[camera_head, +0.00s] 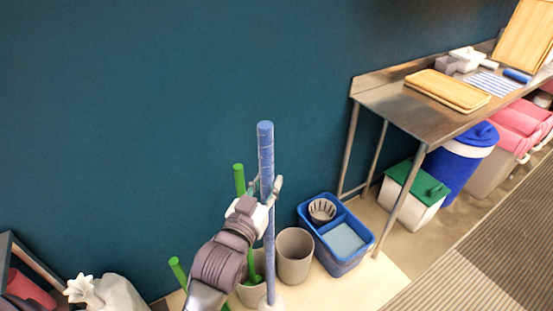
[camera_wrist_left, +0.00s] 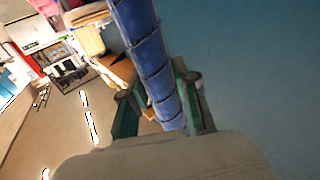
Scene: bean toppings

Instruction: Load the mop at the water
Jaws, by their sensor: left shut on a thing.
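The mop has a long blue handle (camera_head: 266,148) that stands nearly upright in front of the teal wall. A pale patch at its lower end, at the bottom edge of the head view, may be the mop head. In the left wrist view the handle (camera_wrist_left: 144,50) passes between the fingers (camera_wrist_left: 162,100). The blue mop bucket (camera_head: 345,266) stands on the floor to the right, with a grey wringer basket (camera_head: 321,210) and pale blue water (camera_head: 343,239). My right gripper is not in view.
A metal table (camera_head: 400,108) is at the right, over a green-lidded bin (camera_head: 415,187). A white lumpy thing (camera_head: 105,293) lies bottom left.

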